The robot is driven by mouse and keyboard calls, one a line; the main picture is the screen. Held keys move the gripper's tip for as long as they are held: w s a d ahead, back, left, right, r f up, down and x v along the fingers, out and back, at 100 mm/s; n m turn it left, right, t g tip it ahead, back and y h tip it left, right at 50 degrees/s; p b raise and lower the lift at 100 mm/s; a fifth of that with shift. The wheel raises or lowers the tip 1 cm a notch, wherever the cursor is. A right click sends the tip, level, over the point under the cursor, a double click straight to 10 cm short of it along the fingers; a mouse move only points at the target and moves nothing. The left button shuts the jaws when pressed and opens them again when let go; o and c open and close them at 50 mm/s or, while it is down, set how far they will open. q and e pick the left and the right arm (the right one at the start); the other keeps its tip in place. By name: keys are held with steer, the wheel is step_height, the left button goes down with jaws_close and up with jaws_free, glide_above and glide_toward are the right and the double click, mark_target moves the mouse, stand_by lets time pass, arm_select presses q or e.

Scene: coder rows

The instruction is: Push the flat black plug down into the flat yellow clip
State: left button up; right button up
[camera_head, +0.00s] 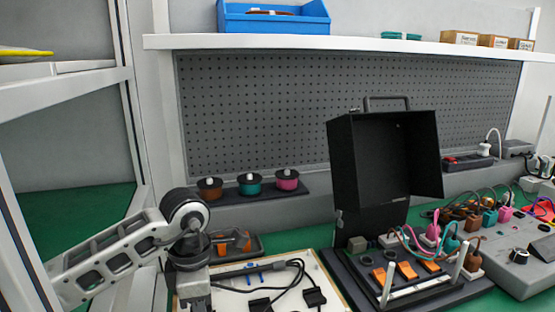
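Two flat black plugs (315,297) on black cables lie on a white board (282,272) at the bottom centre; the nearer-left one (260,305) is partly cut off by the frame. I see no clearly yellow clip. Several flat orange pieces (407,271) sit in the base of an open black case (355,275) right of the board. My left gripper (195,294) points down at the board's left edge; its fingertips are out of frame or hidden, so its opening does not show. My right gripper is not in view.
The case's tall black lid (380,160) stands open. A grey box (520,265) with colored plugs and cables is at the right. Three spools (249,184) stand on a dark strip behind. A small dark tray (235,246) with orange pieces sits beside my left arm.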

arm_select(q)
jaws_close()
steer(key=shift+r, duration=0.4)
stand_by(0.5)
steer(key=shift+r+p, duration=0.95)
steer(key=shift+r, duration=0.2)
steer(key=shift+f, duration=0.2)
steer(key=shift+f+b, duration=0.75)
steer(key=shift+b, duration=0.1)
steer(key=shift+f, duration=0.1)
steer(key=shift+f+b, duration=0.25)
steer(key=shift+b, duration=0.1)
